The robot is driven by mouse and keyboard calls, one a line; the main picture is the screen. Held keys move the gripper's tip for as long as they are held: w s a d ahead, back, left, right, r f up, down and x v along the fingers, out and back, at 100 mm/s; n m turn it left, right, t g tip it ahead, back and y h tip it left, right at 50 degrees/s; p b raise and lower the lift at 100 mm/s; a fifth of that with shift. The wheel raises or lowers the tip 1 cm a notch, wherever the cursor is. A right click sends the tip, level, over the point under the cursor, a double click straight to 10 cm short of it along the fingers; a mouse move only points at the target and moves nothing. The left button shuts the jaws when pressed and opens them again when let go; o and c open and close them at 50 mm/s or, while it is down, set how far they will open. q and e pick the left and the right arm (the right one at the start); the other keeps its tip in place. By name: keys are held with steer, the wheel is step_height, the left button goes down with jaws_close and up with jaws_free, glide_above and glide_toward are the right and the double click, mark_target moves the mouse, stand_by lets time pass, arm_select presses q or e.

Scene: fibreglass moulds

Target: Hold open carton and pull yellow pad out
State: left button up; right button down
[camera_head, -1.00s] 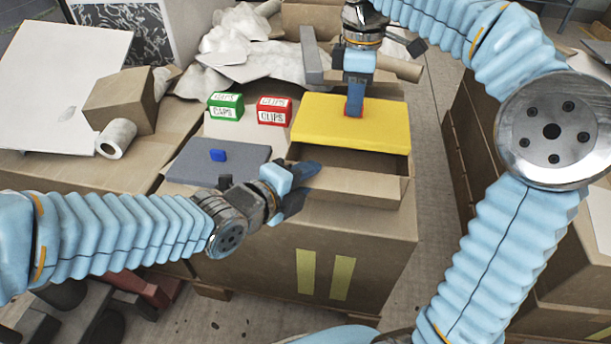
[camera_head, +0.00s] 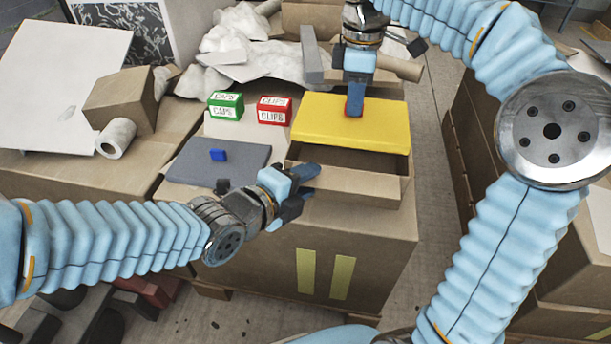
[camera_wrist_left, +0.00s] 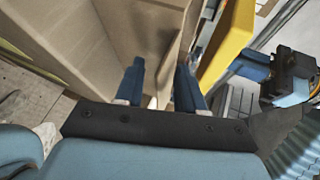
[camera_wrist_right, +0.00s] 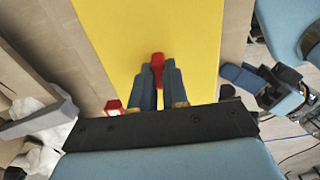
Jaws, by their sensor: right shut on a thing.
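The yellow pad (camera_head: 320,123) lies across the top of the open carton (camera_head: 360,235), covering its back part. A dark gap shows between the pad and the front flap (camera_head: 365,190). My right gripper (camera_head: 354,108) is shut on the pad's small red tab (camera_wrist_right: 157,60), pointing down from above. The pad fills the middle of the right wrist view (camera_wrist_right: 180,35). My left gripper (camera_head: 300,190) is at the left end of the front flap. Its fingers (camera_wrist_left: 160,88) are apart, with a thin cardboard edge (camera_wrist_left: 172,65) seemingly between them.
A grey slab (camera_head: 215,162) with a blue tab (camera_head: 218,155) lies left of the gap. A green box (camera_head: 226,107) and a red box (camera_head: 275,112) stand behind it. A paper roll (camera_head: 116,138) and crumpled white wrapping (camera_head: 245,60) lie further left and back.

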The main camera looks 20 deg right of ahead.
arm_select(q)
steer(key=s+a, duration=0.4)
steer(key=s, duration=0.2)
steer(key=shift+s, duration=0.3)
steer(key=shift+s, duration=0.1)
stand_by(0.5)
